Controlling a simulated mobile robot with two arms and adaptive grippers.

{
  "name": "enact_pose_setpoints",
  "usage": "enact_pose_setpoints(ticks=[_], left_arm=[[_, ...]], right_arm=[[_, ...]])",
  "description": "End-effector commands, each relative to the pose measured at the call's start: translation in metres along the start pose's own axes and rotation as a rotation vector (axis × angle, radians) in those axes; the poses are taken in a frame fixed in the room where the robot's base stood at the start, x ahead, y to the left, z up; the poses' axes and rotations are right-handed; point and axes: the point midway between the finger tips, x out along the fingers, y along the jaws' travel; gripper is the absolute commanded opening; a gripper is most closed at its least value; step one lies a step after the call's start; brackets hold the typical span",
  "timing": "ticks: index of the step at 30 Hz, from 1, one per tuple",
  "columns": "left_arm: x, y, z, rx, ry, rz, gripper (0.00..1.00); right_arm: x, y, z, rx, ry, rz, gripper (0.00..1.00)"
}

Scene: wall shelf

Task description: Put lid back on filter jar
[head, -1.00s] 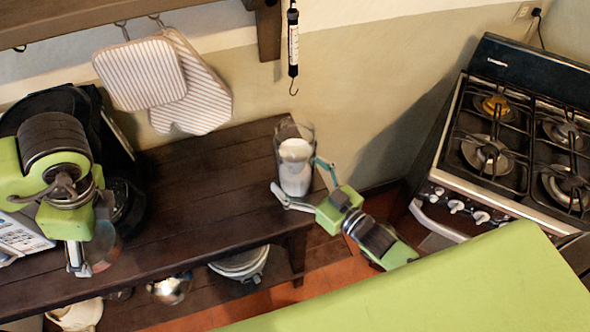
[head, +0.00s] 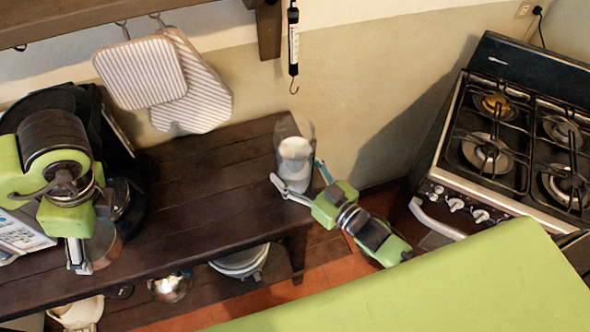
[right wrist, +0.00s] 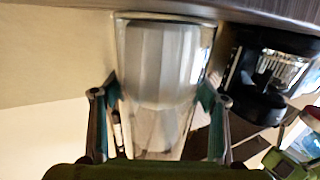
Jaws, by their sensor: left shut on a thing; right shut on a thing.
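The filter jar (head: 295,160) is clear glass with a white stack inside. It stands upright at the right end of the dark wooden counter, and no lid shows on its top. My right gripper (head: 300,182) is shut around its lower part. In the right wrist view the jar (right wrist: 160,80) sits between both fingers (right wrist: 160,110). My left gripper (head: 78,262) points down over the left part of the counter, shut on a thin, shiny round thing (head: 106,250) that looks like the lid. The fingers and arm hide part of it.
The dark counter (head: 200,190) is clear between the grippers. A black coffee maker (right wrist: 270,75) stands at the counter's left end. Striped mitts (head: 140,75) and a hanging scale (head: 293,45) are on the wall. A gas stove (head: 500,150) stands at right.

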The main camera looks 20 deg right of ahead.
Motion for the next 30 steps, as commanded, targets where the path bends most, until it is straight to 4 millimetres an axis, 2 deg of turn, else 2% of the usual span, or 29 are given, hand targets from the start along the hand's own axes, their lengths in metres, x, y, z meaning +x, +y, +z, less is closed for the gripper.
enact_pose_setpoints(ticks=[8,14,25,30], left_arm=[[0.004,0.000,-0.001,0.000,0.000,0.000,0.44],[0.010,0.000,-0.004,0.000,0.000,0.000,0.44],[0.015,0.000,-0.006,0.000,0.000,0.000,0.44],[0.024,0.000,-0.010,0.000,0.000,0.000,0.44]], right_arm=[[0.000,0.001,-0.012,-0.002,0.007,0.000,0.19],[-0.001,0.000,-0.034,-0.002,0.009,-0.001,0.19],[-0.047,-0.029,-0.091,0.001,0.008,-0.002,0.19],[-0.079,-0.049,-0.103,0.004,0.005,-0.001,0.19]])
